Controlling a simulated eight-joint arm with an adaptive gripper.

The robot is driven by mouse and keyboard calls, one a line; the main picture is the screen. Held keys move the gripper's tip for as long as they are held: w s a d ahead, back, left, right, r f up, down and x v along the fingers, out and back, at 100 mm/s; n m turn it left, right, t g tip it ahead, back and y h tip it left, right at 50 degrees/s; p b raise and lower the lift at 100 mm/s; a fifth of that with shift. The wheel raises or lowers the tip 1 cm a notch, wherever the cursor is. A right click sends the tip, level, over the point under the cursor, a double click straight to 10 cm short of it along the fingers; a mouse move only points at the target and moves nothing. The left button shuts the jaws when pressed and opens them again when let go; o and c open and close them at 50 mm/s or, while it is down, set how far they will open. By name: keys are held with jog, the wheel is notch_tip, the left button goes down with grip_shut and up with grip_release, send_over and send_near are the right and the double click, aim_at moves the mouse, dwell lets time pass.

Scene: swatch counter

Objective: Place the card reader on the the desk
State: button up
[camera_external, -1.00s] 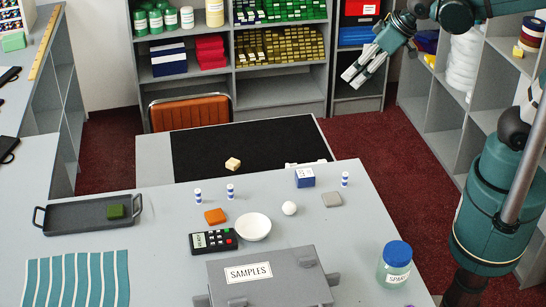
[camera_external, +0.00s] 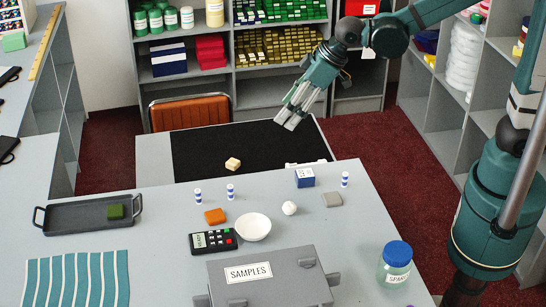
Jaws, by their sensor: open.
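The card reader (camera_external: 213,241) is a black handheld device with a small green screen and coloured keys. It lies on the grey counter (camera_external: 130,282) in front, just left of a white bowl. The desk (camera_external: 152,160) behind the counter has a grey top, mostly covered by a black mat (camera_external: 205,150). My gripper (camera_external: 290,121) is open and empty, pointing down and left above the far right part of the desk. It is well apart from the card reader.
Near the card reader are a white bowl (camera_external: 253,227), an orange block (camera_external: 215,216) and a grey SAMPLES box (camera_external: 262,275). An orange chair (camera_external: 188,110) stands behind the desk. Most of the mat is clear.

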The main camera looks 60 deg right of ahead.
jog(key=w+a+f+n+b, duration=0.1)
jog(key=a+f, duration=0.3)
jog(key=a, duration=0.4)
jog(key=w+a+f+n, duration=0.1)
jog(key=a+f, duration=0.3)
jog(key=a, duration=0.4)
jog(key=n+g+y+b, duration=0.1)
jog(key=n+g+b, duration=0.1)
send_near(209, 242)
jog(key=shift+s+f, duration=0.1)
jog(key=shift+f, duration=0.4)
jog(key=shift+p, duration=0.3)
jog(key=shift+x, duration=1.25)
jog(key=shift+w+x, duration=0.2)
jog(key=shift+x, duration=2.45)
jog(key=shift+a+r, duration=0.1)
jog(key=shift+r, duration=0.1)
jog(key=shift+c, duration=0.4)
jog(key=c, duration=1.1)
